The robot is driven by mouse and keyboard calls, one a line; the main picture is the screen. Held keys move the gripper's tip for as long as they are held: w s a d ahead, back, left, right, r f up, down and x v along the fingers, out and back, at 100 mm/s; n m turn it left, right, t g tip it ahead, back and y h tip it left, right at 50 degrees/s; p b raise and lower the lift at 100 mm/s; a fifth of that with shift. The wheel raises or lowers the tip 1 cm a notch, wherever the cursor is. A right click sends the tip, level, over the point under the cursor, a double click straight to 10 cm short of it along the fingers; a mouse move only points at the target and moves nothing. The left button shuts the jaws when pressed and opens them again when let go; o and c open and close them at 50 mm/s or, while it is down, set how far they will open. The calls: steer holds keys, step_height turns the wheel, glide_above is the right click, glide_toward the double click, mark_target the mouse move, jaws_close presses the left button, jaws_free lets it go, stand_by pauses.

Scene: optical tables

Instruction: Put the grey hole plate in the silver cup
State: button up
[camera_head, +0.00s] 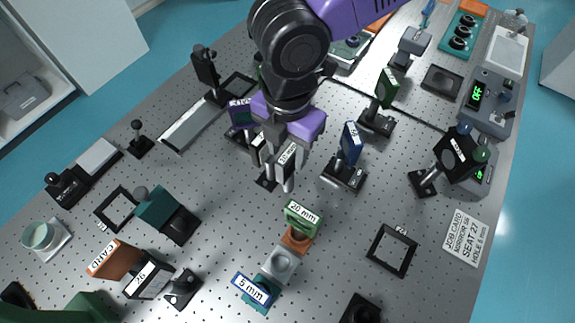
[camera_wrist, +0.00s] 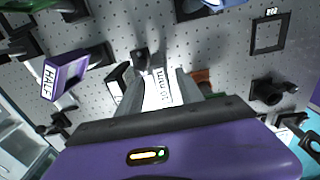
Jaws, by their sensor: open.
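The grey hole plate (camera_head: 288,153), labelled "10 mm", is upright between the fingers of my gripper (camera_head: 275,172). It also shows in the wrist view (camera_wrist: 160,90), with a finger on each side. The jaws are open; whether either finger touches the plate is too small to tell. The fingers hide part of the plate and its lower end. The silver cup (camera_head: 281,265) is a light grey square block with a round opening, lower in the head view. It is empty, between an orange block and a teal block.
A green "20 mm" plate (camera_head: 302,216) stands at the orange block (camera_head: 296,240), and a blue "5 mm" plate (camera_head: 254,290) at the teal block. A blue-faced mount (camera_head: 350,143) stands right of my gripper. A purple plate (camera_wrist: 65,74) is left in the wrist view.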

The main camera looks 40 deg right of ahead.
mark_target(288, 173)
steer(key=shift+s+f, duration=0.2)
steer(key=shift+f, duration=1.65)
jaws_close()
